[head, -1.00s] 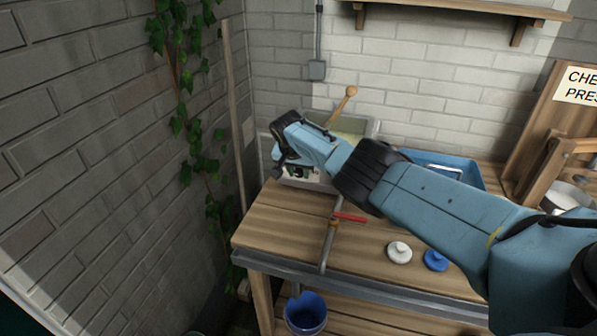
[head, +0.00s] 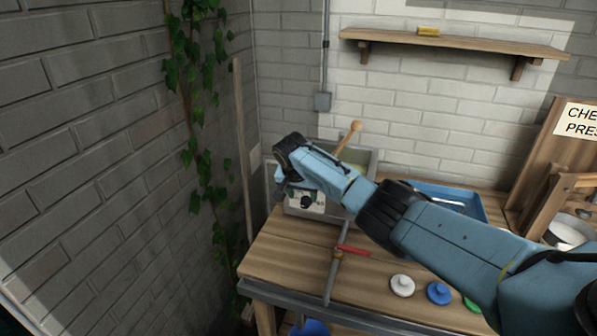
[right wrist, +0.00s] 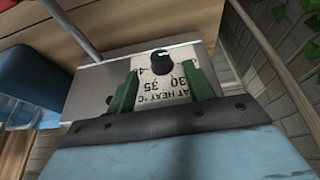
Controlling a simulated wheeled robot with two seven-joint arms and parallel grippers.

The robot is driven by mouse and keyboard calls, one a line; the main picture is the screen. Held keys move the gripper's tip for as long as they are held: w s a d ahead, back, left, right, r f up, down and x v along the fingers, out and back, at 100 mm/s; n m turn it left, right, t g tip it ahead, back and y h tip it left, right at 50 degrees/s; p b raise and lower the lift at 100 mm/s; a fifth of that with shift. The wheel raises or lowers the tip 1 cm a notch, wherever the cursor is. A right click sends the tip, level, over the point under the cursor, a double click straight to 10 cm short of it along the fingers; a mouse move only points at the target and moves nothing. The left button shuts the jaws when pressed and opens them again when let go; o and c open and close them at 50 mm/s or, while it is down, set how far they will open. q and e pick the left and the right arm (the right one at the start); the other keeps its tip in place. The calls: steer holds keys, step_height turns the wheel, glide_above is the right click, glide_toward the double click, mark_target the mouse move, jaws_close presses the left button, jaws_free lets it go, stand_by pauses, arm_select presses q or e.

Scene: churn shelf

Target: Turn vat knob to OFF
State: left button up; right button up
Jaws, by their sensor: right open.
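The vat (head: 366,160) is a grey metal box at the back left of the wooden bench. On its front is a pale dial plate with a black round knob (head: 306,202). In the right wrist view the knob (right wrist: 162,63) sits on the plate, with upside-down print reading 30, 35, 40 and VAT HEAT. I cannot tell where the knob points. My right gripper (head: 283,188) is at the vat's front. In the wrist view its two green fingers (right wrist: 161,72) are apart, either side of the plate, with the knob between or just beyond their tips; contact is not clear. My left gripper is out of view.
A pipe with a red-handled valve (head: 353,250) crosses the bench front. White (head: 402,285) and blue (head: 438,292) lidded discs lie right of it. A blue tray (head: 470,203) and a wooden press (head: 560,190) stand further right. A brick wall closes the left side.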

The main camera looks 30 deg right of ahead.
steer(key=p+v, duration=0.1)
steer(key=v, duration=0.7)
steer(key=shift+a, duration=0.1)
